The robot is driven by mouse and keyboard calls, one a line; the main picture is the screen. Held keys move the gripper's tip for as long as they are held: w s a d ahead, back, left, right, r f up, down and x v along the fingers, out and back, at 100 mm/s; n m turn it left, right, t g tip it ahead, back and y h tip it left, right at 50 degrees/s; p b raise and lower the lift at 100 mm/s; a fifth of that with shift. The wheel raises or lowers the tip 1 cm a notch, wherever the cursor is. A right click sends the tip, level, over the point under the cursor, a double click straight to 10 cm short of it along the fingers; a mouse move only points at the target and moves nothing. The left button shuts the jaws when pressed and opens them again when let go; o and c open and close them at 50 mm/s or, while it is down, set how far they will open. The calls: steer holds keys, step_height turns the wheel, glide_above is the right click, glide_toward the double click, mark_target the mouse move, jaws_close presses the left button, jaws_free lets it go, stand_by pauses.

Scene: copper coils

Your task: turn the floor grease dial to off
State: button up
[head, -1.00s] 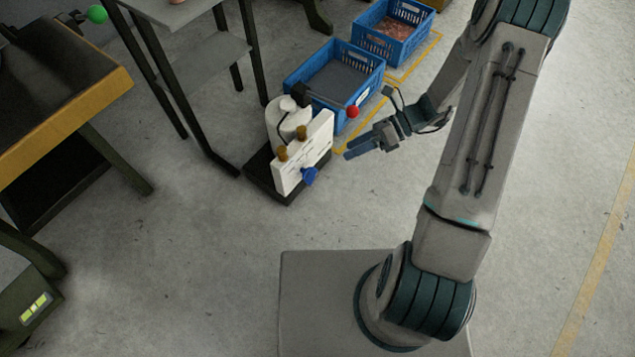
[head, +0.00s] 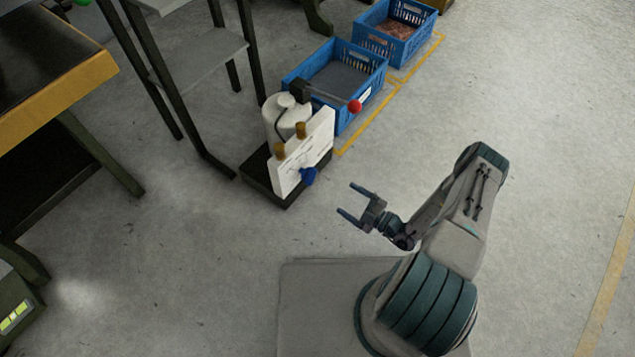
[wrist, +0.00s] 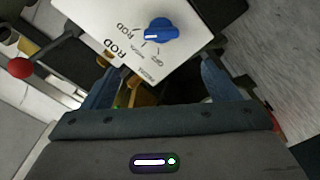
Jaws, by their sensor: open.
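The blue grease dial (head: 308,176) sits on the lower front of a white panel (head: 303,152) on the floor grease unit. In the wrist view the dial (wrist: 158,31) shows a white pointer mark toward its left end, with printed labels around it, among them "ROD".
A lever with a red ball (head: 355,106) sticks out above the panel. The unit stands on a black base (head: 257,176). Blue crates (head: 374,92) stand behind it, and a dark table frame (head: 205,153) is to its left. The floor in front is clear.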

mark_target(314, 179)
steer(key=b+x, duration=0.2)
steer(key=x, duration=0.5)
steer(key=b+x, duration=0.1)
steer(key=x, duration=0.5)
steer(key=shift+w+a+f+b, duration=0.25)
steer(key=shift+w+b, duration=0.05)
steer(key=shift+b, duration=0.05)
steer(key=c, duration=1)
